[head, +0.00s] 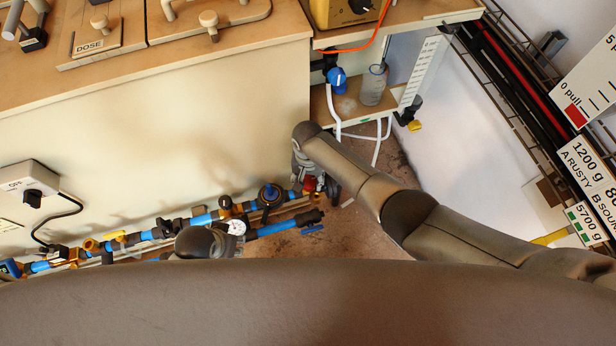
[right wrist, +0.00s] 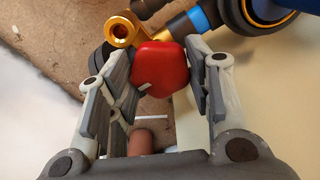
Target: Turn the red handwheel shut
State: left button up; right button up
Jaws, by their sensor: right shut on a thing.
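The red handwheel (head: 309,184) is a small rounded red knob at the right end of the blue pipe run, partly hidden by my right arm. In the right wrist view the handwheel (right wrist: 160,68) sits between both fingers. My right gripper (right wrist: 160,75) is shut on it, with a pad against each side; the gripper also shows in the head view (head: 320,186). A brass fitting (right wrist: 121,30) lies just beyond the handwheel.
A blue round valve (head: 269,194) and a pressure gauge (head: 237,227) sit close left of the handwheel. A cream cabinet wall (head: 150,130) stands behind the pipes. A low shelf (head: 350,108) with a bottle (head: 373,84) and white hoses is above. Brown floor lies right of the pipes.

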aim_at(308, 180)
jog(key=o, duration=1)
notch_tip(308, 180, up, 12)
jog(key=shift+s, duration=0.1)
dwell(0.6)
